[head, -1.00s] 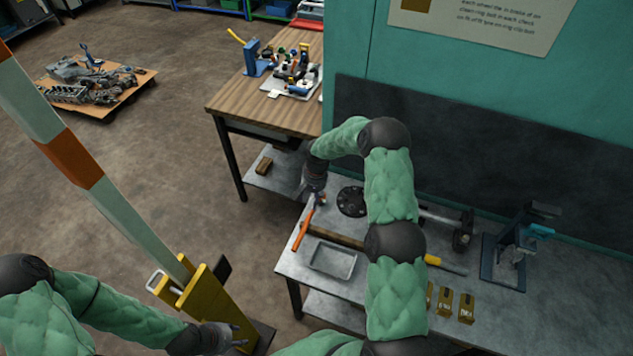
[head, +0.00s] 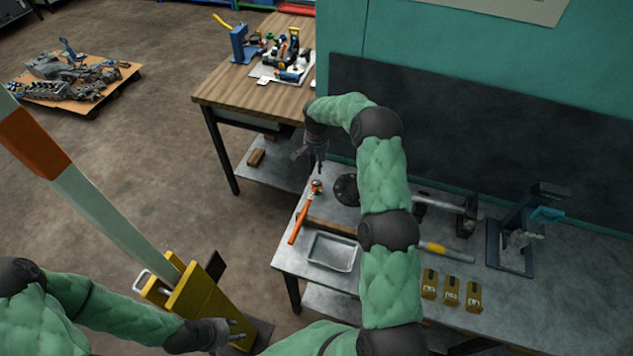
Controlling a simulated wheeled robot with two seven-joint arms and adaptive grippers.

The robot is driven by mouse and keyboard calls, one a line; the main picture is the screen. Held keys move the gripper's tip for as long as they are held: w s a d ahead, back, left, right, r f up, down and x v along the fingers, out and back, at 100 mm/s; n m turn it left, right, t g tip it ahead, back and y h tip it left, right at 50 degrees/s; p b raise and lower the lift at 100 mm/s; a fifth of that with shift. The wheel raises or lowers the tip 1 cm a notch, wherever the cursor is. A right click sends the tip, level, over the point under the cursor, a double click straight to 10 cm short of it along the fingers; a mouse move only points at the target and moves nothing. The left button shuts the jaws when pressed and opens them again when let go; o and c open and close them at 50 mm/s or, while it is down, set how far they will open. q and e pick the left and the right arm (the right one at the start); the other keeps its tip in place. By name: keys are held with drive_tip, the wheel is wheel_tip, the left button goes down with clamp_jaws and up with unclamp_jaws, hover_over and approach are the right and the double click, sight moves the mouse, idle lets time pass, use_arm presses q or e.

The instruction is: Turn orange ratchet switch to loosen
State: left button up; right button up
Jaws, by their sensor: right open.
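The orange-handled ratchet (head: 301,220) lies on the grey metal bench, near its left edge. Its round head (head: 316,187) points away from me. The switch on the head is too small to make out. My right gripper (head: 310,158) is above and just beyond the ratchet head, pointing down, open and empty. A gap shows between its fingers and the head. My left gripper (head: 238,332) is low at the bottom, in front of the yellow stand, far from the ratchet. Whether its fingers are open is unclear.
A metal tray (head: 332,252) lies beside the ratchet handle. A dark round disc (head: 346,189) sits right of the head, partly behind my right arm. A hammer (head: 466,216), a yellow-handled tool (head: 446,252), several yellow blocks (head: 451,291) and a blue-handled fixture (head: 515,240) stand further right.

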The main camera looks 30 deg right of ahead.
sight(317, 182)
wheel_tip(317, 182, down, 10)
drive_tip(key=shift+f, duration=0.1)
idle(0.4)
clamp_jaws()
